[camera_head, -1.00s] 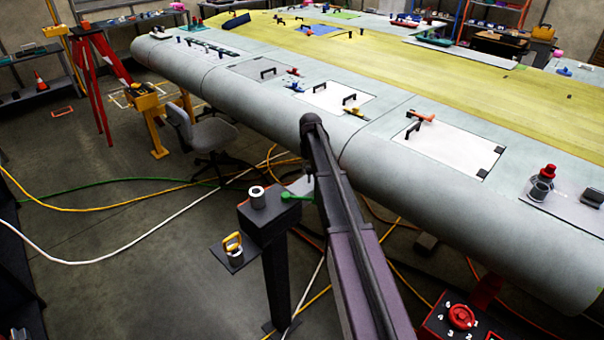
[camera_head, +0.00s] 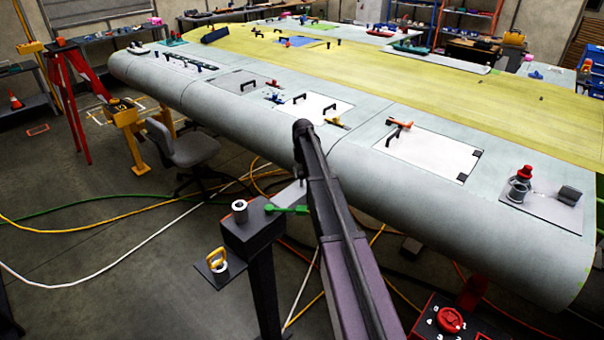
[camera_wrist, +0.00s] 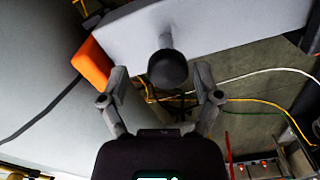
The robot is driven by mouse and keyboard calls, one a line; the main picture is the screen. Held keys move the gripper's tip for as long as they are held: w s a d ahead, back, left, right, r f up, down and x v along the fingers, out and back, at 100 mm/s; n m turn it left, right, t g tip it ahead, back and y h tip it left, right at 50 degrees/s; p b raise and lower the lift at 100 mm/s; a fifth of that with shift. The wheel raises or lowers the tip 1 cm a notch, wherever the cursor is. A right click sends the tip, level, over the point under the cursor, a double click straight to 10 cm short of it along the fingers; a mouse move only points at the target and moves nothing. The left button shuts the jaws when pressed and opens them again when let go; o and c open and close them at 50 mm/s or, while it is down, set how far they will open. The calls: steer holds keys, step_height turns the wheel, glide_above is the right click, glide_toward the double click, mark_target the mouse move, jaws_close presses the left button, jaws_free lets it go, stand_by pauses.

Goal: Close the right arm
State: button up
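In the wrist view a pale grey bar (camera_wrist: 225,30) crosses the top, with a dark round knob (camera_wrist: 167,69) on a short stem and an orange block (camera_wrist: 92,63) at its left end. It may be the right arm; I cannot confirm this. My gripper (camera_wrist: 161,82) is open, with one finger on each side of the knob. I cannot tell whether either finger touches it. In the head view my own arm runs up the middle and my gripper is not visible there.
The large wing (camera_head: 450,225) fills the right and back, with hatches and handles on top. A dark stand (camera_head: 250,233) with a green handle (camera_head: 288,209) is left of my arm. A red dial box (camera_head: 445,320) is at front right. Cables and a chair (camera_head: 190,150) occupy the floor.

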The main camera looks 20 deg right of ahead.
steer(key=shift+s+a, duration=0.1)
steer(key=shift+a, duration=0.05)
steer(key=shift+s+a, duration=0.6)
steer(key=shift+a, duration=0.3)
glide_above(282, 201)
steer(key=shift+w+d, duration=0.1)
steer(key=shift+a+r+p, duration=0.35)
steer(key=shift+r+p, duration=0.35)
steer(key=shift+r, duration=0.05)
step_height(282, 201, up, 13)
steer(key=p, duration=1.3)
steer(key=s+a+f+b, duration=0.2)
steer(key=s+f+b, duration=0.6)
steer(key=s, duration=0.2)
steer(key=s+a+f+m+b, duration=0.1)
steer(key=s+a+f+b, duration=0.1)
steer(key=s+f+b, duration=0.7)
steer(key=shift+s+m, duration=0.3)
steer(key=shift+s, duration=0.45)
